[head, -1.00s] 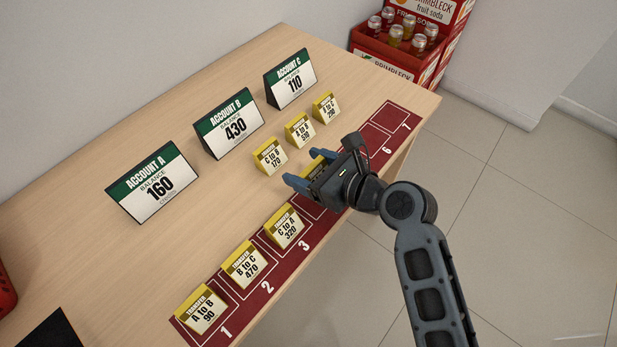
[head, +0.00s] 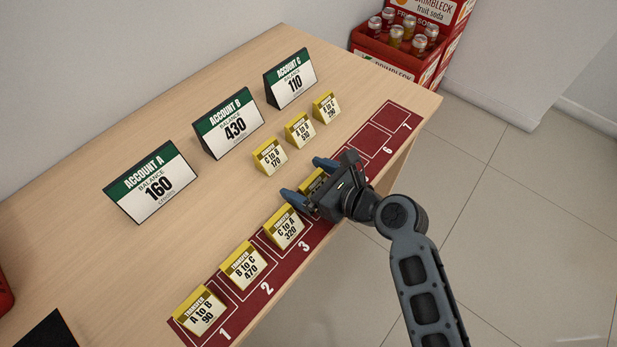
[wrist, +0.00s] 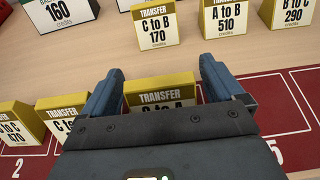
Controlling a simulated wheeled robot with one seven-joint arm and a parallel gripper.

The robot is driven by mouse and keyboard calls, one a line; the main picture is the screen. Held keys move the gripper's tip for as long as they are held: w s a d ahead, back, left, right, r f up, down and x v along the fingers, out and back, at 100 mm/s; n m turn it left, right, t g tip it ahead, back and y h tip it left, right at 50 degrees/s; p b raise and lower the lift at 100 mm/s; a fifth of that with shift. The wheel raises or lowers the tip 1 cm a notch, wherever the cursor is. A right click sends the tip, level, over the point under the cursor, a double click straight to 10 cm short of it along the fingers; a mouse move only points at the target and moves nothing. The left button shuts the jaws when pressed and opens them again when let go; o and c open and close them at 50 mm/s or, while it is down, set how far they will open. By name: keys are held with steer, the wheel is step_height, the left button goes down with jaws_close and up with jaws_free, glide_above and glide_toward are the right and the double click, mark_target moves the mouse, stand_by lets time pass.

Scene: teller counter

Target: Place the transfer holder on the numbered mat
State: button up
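A yellow-topped transfer holder reading C to A (wrist: 160,96) stands between the fingers of my gripper (wrist: 160,88). In the head view its yellow top (head: 312,182) shows beside my gripper (head: 307,180), at the mat's fourth place. The fingers are open on either side of it, with small gaps visible. Its lower front is hidden by my gripper. The red numbered mat (head: 372,140) runs along the counter's front edge. Holders A to B 90 (head: 201,311), B to C 470 (head: 245,266) and C to A 320 (head: 285,228) stand on places 1, 2 and 3.
Holders C to B 170 (head: 269,157), A to B 510 (head: 299,131) and B to C 290 (head: 326,107) stand on bare counter behind the mat. Account signs A (head: 152,183), B (head: 229,125) and C (head: 291,80) stand farther back. Places 5, 6 and 7 look empty.

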steer(key=shift+r, duration=0.2)
steer(key=v, duration=1.2)
steer(key=shift+p, duration=0.3)
steer(key=s+d+f+n+t+h, duration=0.2)
steer(key=s+d+n+h, duration=0.25)
steer(key=s, duration=0.35)
steer(key=s+d+f+n+t+h, duration=0.1)
steer(key=s+d+f+n+h, duration=0.15)
steer(key=s+d+n, duration=0.45)
steer(key=s+d+r+n+t+h, duration=0.1)
steer(key=s+r+n, duration=0.3)
steer(key=s+r, duration=0.1)
steer(key=s+r+n+t+h, duration=0.1)
steer(key=s+r+n, duration=0.4)
steer(key=s+d+r+n+t+h, duration=0.1)
steer(key=s+r+n, duration=0.4)
steer(key=shift+s+d+r+h, duration=0.1)
steer(key=shift+s+d+h, duration=0.1)
steer(key=shift+d+h, duration=0.15)
